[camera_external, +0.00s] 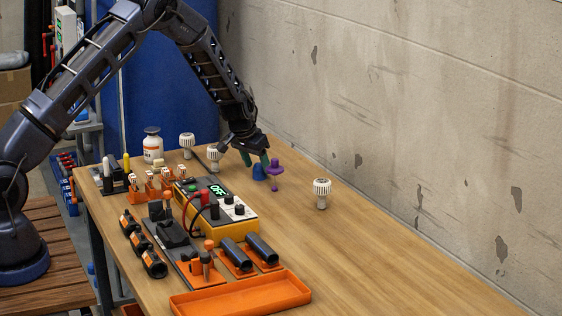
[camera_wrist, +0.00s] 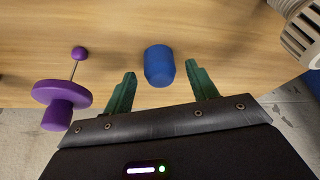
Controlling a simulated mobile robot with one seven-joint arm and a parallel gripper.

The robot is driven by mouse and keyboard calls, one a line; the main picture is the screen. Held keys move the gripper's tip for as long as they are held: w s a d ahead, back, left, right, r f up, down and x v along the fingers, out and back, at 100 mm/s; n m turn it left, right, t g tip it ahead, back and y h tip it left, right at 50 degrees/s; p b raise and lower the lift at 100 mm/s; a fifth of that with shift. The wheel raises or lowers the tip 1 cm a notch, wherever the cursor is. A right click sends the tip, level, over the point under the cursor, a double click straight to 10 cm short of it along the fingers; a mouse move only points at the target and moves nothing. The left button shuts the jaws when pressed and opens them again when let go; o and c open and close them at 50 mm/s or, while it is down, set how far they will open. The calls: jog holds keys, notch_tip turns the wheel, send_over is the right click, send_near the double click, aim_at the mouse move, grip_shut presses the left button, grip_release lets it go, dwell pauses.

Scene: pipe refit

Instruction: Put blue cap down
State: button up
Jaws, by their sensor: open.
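The blue cap (camera_external: 259,173) rests on the wooden table near its far end, just left of a purple part. My gripper (camera_external: 254,160) is right above and beside it, with green fingers pointing down. In the wrist view the blue cap (camera_wrist: 159,66) lies beyond the gap between my two green fingertips (camera_wrist: 163,82). The fingers are spread wide and do not touch it. Nothing is held.
The purple stemmed part (camera_external: 275,170) stands close to the right of the cap; it also shows in the wrist view (camera_wrist: 62,95). White ribbed valve heads (camera_external: 321,192) stand nearby. A yellow meter (camera_external: 217,205) and an orange tray (camera_external: 240,294) are nearer the camera. The table's right side is clear.

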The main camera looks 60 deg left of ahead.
jog(key=v, duration=1)
jog(key=s+d+r+m+h, duration=0.1)
jog(key=s+d+r, duration=0.9)
jog(key=r, duration=0.3)
jog(key=s+d+r+m+h, duration=0.1)
jog(key=s+d+r+h, duration=0.1)
jog(key=s+d+r, duration=1)
jog(key=s+d+r+m, duration=0.1)
jog(key=s+d, duration=0.2)
jog(key=s, duration=0.6)
jog(key=s+d+r, duration=0.2)
jog(key=s+d, duration=0.1)
jog(key=s, duration=0.7)
jog(key=s+d+r+m+y, duration=0.1)
jog(key=s+d, duration=0.3)
jog(key=s, duration=0.6)
jog(key=shift+s+r+m+t, duration=0.2)
jog(key=shift+r+m+t, duration=0.1)
